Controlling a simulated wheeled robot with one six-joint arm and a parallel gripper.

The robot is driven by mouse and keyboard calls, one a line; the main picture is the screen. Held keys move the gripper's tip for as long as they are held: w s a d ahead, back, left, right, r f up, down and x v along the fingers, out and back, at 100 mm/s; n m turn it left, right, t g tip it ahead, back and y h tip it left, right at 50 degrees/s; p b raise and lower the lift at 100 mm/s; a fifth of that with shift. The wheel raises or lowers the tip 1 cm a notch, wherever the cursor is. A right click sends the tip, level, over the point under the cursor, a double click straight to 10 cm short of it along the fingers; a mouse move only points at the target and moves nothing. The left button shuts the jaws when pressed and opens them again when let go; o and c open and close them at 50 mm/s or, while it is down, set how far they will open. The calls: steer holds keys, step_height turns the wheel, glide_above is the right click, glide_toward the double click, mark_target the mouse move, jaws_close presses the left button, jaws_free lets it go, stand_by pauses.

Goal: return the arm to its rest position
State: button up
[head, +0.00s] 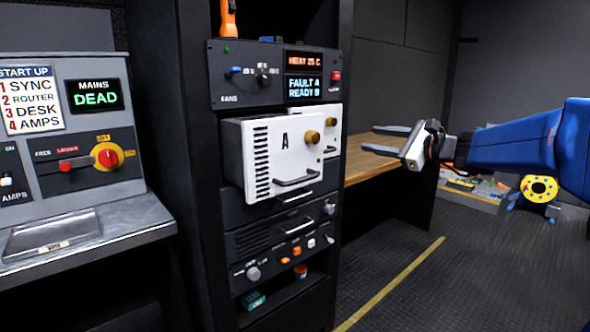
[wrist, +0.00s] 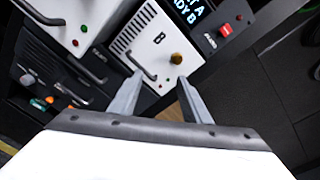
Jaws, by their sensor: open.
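My gripper (head: 388,140) is at the end of my blue arm, at the right of the head view. Its two grey fingers are spread apart and point left toward the rack. Nothing is between them. In the wrist view my gripper (wrist: 156,98) shows its open fingers pointing at the front of the white module B (wrist: 143,38), with a gap that I cannot measure. Module B also shows partly in the head view (head: 329,122), behind the white module A (head: 259,165), which sticks out of the rack.
The black rack (head: 190,160) holds a panel reading "FAULT A READY B" (head: 304,88). A wooden worktop (head: 368,162) lies behind my gripper. A console (head: 100,225) stands at the left. A yellow cable reel (head: 539,188) is on the floor at right. The floor (head: 450,290) in front is clear.

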steer(key=s+a+f+n+g+h, duration=0.2)
steer(key=s+a+f+n+g, duration=0.3)
steer(key=s+f, duration=0.45)
steer(key=s+a+f+n+g+h, duration=0.15)
steer(key=s+a+f+n, duration=0.45)
steer(key=s, duration=0.6)
steer(key=s+d+f+n+g+h, duration=0.1)
steer(key=s+d+f+n+h, duration=0.2)
steer(key=s+d+f+n, duration=0.2)
steer(key=s+d+f+n+g+h, duration=0.1)
steer(key=s+d+f+n+h, duration=0.3)
steer(key=s+f, duration=0.5)
steer(key=s+d+n, duration=0.1)
steer(key=s, duration=0.2)
steer(key=shift+s+d+f, duration=0.2)
steer(key=shift+s+f, duration=0.2)
steer(key=shift+g, duration=0.25)
